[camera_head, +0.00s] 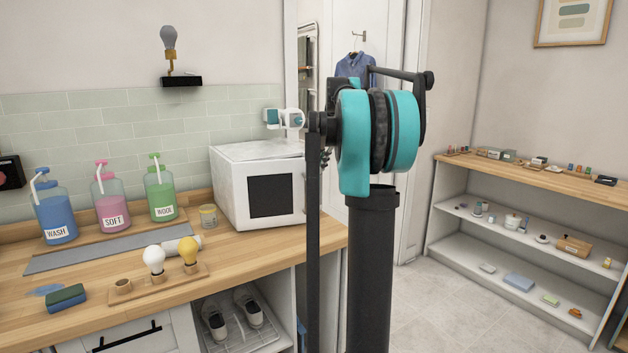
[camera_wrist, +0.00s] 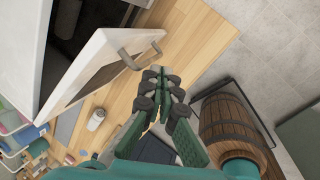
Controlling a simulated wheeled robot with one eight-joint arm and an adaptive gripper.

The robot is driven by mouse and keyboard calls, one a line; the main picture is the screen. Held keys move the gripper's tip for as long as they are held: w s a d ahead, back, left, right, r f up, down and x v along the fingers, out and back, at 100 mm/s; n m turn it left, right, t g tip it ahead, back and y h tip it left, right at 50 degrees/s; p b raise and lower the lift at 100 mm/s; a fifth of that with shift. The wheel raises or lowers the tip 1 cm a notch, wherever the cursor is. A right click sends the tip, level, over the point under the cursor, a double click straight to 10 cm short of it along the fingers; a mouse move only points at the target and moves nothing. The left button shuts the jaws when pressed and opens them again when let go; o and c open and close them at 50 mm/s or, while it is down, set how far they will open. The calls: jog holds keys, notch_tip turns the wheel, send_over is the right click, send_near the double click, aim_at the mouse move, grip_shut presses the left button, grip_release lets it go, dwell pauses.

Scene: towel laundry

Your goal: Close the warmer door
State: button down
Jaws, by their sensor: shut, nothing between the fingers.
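The warmer (camera_head: 225,190) is a white box on the wooden counter, with a dark window in its front; my arm hides its right side in the head view. In the wrist view the white warmer door (camera_wrist: 95,60) stands ajar, with a dark gap between it and the warmer body (camera_wrist: 20,45). A grey bar handle (camera_wrist: 130,60) is on the door. My gripper (camera_wrist: 164,82) is shut and empty, its dark fingertips just below and right of the handle, apparently apart from it. I cannot make out my gripper clearly in the head view.
A jar (camera_head: 208,216), a bulb stand (camera_head: 150,285) and several pump bottles (camera_head: 112,210) stand left of the warmer on the counter (camera_head: 130,300). A wooden barrel (camera_wrist: 232,125) is right of my gripper in the wrist view. Open floor (camera_head: 415,300) lies to the right.

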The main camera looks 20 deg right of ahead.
jog(key=s+d+m+t+y, duration=0.3)
jog(key=s+m, duration=0.1)
jog(key=m, duration=0.5)
jog(key=w+r+x, duration=0.1)
jog(key=w+x, duration=0.1)
jog(key=x, duration=1)
jog(key=shift+d, duration=0.25)
jog(key=shift+w+r, duration=0.15)
jog(key=shift+w, duration=0.05)
jog(key=w+n, duration=0.1)
jog(key=w, duration=0.2)
jog(key=w+n+g+y, duration=0.1)
jog(key=w, duration=0.1)
jog(key=shift+w+d+n+g, duration=0.15)
jog(key=shift+w+n+g, duration=0.15)
jog(key=shift+w, duration=0.05)
jog(key=shift+s, duration=0.1)
